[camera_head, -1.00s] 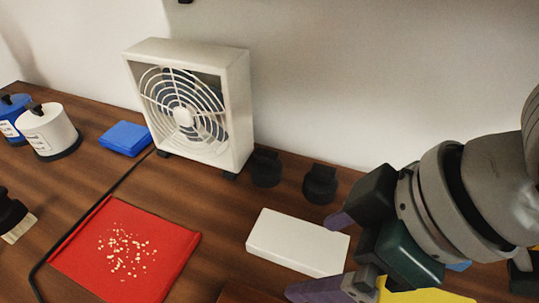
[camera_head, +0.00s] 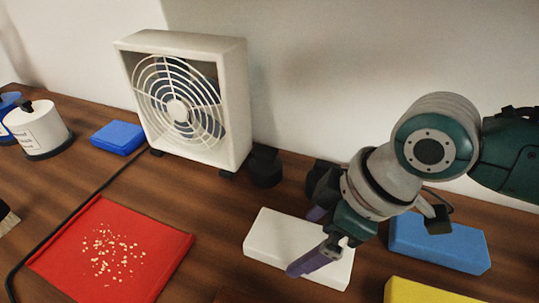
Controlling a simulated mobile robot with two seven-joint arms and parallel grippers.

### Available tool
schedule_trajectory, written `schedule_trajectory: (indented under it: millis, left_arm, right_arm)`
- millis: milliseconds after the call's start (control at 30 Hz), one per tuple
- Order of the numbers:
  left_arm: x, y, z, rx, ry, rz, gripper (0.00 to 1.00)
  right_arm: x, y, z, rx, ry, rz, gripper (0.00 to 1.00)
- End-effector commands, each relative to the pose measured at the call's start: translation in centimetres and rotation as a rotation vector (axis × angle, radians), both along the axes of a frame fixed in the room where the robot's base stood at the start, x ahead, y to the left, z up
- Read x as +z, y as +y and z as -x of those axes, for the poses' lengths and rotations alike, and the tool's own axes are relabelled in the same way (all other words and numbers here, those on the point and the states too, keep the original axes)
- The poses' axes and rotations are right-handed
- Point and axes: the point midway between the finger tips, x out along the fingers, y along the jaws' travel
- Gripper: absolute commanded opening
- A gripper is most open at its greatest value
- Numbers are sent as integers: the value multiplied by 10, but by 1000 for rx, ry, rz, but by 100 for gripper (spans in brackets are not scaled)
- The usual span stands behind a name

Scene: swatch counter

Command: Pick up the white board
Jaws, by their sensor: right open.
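The white board (camera_head: 281,237) is a flat white block lying on the brown wooden counter, right of the middle in the head view. My right gripper (camera_head: 308,243) is open over the board's right part. One purple finger crosses the near side of the board and the other is at its far side. The gripper hides part of the board's right end. I cannot tell whether the fingers touch it. My left gripper is not in view.
A white fan (camera_head: 187,100) stands behind, with black knobs (camera_head: 265,167) beside it. A red mat (camera_head: 110,250) with pale bits lies left. A blue block (camera_head: 438,243) and a yellow block (camera_head: 425,291) lie right. A black cable (camera_head: 60,214) runs along the left.

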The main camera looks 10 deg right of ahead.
Motion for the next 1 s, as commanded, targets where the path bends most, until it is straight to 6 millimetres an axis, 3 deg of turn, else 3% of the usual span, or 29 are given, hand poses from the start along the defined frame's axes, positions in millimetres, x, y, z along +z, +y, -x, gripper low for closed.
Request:
schedule_trajectory:
  millis: [100, 367, 1000]
  left_arm:
    - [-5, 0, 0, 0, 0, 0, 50]
    - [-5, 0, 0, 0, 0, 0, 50]
    - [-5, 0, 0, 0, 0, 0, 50]
  right_arm:
    - [-13, 4, -3, 1, -1, -1, 100]
    - [-14, 5, -3, 1, -2, 0, 100]
    - [-14, 5, -3, 1, -1, 1, 28]
